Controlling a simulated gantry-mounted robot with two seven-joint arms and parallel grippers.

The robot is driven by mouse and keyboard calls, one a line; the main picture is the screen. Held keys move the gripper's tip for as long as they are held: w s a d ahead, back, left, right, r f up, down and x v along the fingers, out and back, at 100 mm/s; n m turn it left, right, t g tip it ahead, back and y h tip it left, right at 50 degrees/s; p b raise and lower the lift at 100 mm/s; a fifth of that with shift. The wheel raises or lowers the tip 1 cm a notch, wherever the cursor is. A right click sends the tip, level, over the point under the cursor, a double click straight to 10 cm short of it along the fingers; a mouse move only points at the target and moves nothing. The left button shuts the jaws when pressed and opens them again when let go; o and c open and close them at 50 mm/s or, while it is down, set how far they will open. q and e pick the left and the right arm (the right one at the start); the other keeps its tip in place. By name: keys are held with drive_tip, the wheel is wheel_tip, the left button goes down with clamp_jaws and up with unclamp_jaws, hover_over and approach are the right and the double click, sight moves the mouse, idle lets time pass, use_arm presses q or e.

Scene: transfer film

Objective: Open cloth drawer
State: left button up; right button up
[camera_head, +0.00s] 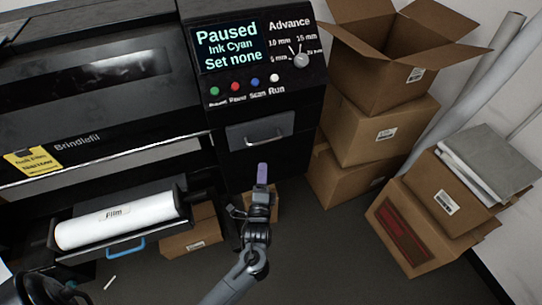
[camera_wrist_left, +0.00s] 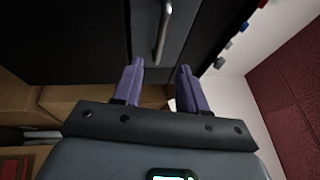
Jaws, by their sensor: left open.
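The cloth drawer (camera_head: 240,133) appears to be the small dark grey front under the control panel; it looks shut. Its grey bar handle (camera_head: 266,140) runs across the front. In the left wrist view the handle (camera_wrist_left: 163,30) shows ahead of the fingers, roughly in line with the gap between them. My left gripper (camera_head: 262,172) has purple fingertips and is below the drawer in the head view. In the wrist view its two fingers (camera_wrist_left: 157,80) are apart with nothing between them, and the handle is clear of them. My right gripper is not in view.
The control panel (camera_head: 255,48) reads "Paused, Ink Cyan, Set none" above the drawer. A film roll (camera_head: 117,221) lies in an open tray at left, with a blue handle (camera_head: 123,250). Cardboard boxes (camera_head: 375,130) stack close at right. Dark floor (camera_head: 325,250) is clear in front.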

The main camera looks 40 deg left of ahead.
sight(257, 131)
use_arm(q)
drive_tip(key=x, duration=1.1)
drive_tip(key=shift+b, duration=0.3)
drive_tip(key=shift+w+d+r, duration=0.1)
drive_tip(key=shift+c, duration=0.4)
clamp_jaws()
